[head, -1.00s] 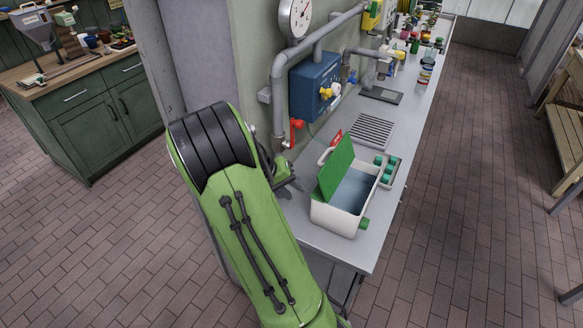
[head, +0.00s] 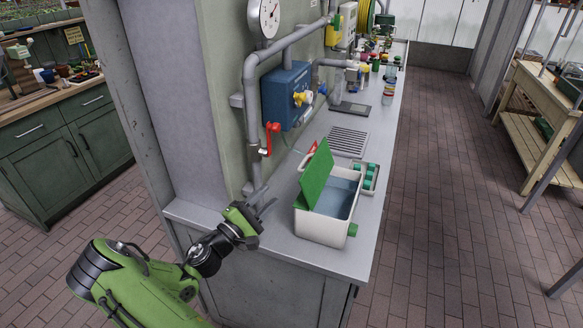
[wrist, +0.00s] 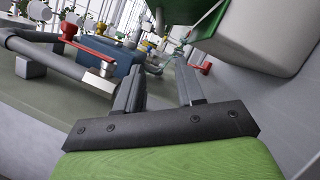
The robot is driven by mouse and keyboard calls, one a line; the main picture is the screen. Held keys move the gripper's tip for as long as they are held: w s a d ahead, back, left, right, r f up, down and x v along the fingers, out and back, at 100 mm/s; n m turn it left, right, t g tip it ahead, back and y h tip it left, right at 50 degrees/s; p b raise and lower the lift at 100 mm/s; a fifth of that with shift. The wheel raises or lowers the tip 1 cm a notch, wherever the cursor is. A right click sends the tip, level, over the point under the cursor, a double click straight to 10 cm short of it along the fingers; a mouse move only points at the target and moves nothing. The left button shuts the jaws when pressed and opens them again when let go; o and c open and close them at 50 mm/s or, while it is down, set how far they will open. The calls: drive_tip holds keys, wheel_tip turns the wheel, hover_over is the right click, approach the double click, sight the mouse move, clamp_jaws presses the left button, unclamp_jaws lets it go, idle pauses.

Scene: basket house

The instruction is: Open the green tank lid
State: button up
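The tank (head: 318,228) is a white box on the grey counter, with bluish water inside. Its green lid (head: 315,178) is hinged up and stands steeply tilted on the tank's left side. My gripper (head: 268,203) is left of the tank, above the counter edge, apart from the lid. In the wrist view my gripper (wrist: 160,88) shows two dark fingers spread apart with nothing between them. The tank (wrist: 262,35) and a strip of the green lid (wrist: 200,35) show at the upper right there.
A rack with green-capped items (head: 370,176) stands right of the tank. Grey pipes (head: 250,120), a red-handled valve (head: 270,136) and a blue box (head: 290,95) are on the wall behind. The counter (head: 300,250) is bare in front of the tank.

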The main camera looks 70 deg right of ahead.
sight(303, 163)
drive_tip(key=x, duration=1.5)
drive_tip(key=shift+s+d+r, duration=0.15)
drive_tip(key=shift+s+d, duration=0.05)
drive_tip(key=shift+s, duration=0.05)
clamp_jaws()
